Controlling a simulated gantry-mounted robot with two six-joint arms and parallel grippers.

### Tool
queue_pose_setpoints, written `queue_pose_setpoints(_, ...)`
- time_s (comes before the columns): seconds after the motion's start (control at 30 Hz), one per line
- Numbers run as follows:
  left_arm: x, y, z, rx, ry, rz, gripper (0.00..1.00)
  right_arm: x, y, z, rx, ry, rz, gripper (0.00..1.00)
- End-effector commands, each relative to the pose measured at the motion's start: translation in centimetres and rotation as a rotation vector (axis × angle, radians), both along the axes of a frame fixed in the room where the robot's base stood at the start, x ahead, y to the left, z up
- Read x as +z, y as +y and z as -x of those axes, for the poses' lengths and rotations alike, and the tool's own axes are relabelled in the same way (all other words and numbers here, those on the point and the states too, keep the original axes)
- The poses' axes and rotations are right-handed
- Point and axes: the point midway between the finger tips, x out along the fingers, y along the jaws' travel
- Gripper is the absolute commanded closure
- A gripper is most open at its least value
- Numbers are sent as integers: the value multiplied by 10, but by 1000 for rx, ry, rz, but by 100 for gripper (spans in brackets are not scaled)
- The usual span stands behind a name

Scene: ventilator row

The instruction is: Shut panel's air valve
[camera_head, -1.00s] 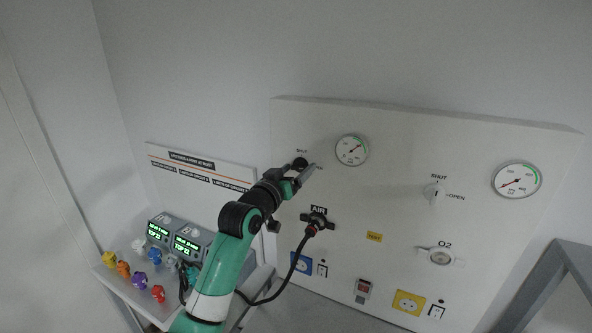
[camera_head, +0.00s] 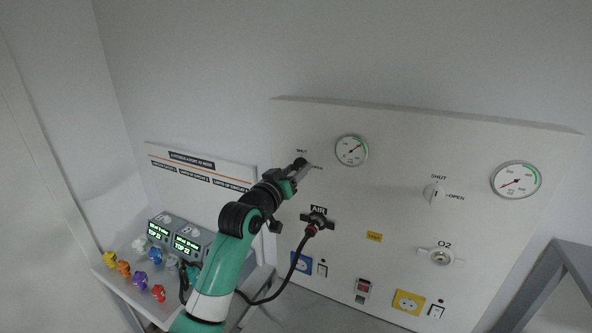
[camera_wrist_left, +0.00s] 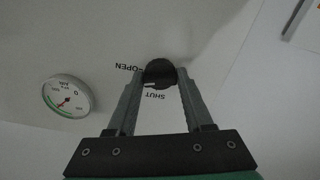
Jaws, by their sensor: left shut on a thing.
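The air valve is a dark round knob (camera_head: 300,162) at the upper left of the wall panel (camera_head: 400,150), left of the air gauge (camera_head: 351,150). In the left wrist view the knob (camera_wrist_left: 159,71) sits between the two fingertips, with SHUT and OPEN printed beside it upside down. A pale mark on the knob lies at its lower left, between the two words. My left gripper (camera_head: 303,170) is shut on the knob, and its fingers (camera_wrist_left: 158,78) hide part of the knob's sides. My right gripper is not in view.
A black AIR connector (camera_head: 317,222) with a hose hangs below the knob, close to my left arm. An O2 valve (camera_head: 433,193), an O2 gauge (camera_head: 516,180) and an O2 outlet (camera_head: 440,257) are on the right. Ventilator units (camera_head: 189,243) and coloured knobs stand lower left.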

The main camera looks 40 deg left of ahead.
Motion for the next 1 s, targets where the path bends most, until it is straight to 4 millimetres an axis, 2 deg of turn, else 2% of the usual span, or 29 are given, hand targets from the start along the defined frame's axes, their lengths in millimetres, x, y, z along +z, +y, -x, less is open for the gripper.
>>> queue_pose_setpoints(0.27,2,0,0,0,-45,172,100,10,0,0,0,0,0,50)
queue_pose_setpoints(1.0,2,-1,0,1,-219,847,100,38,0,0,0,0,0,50)
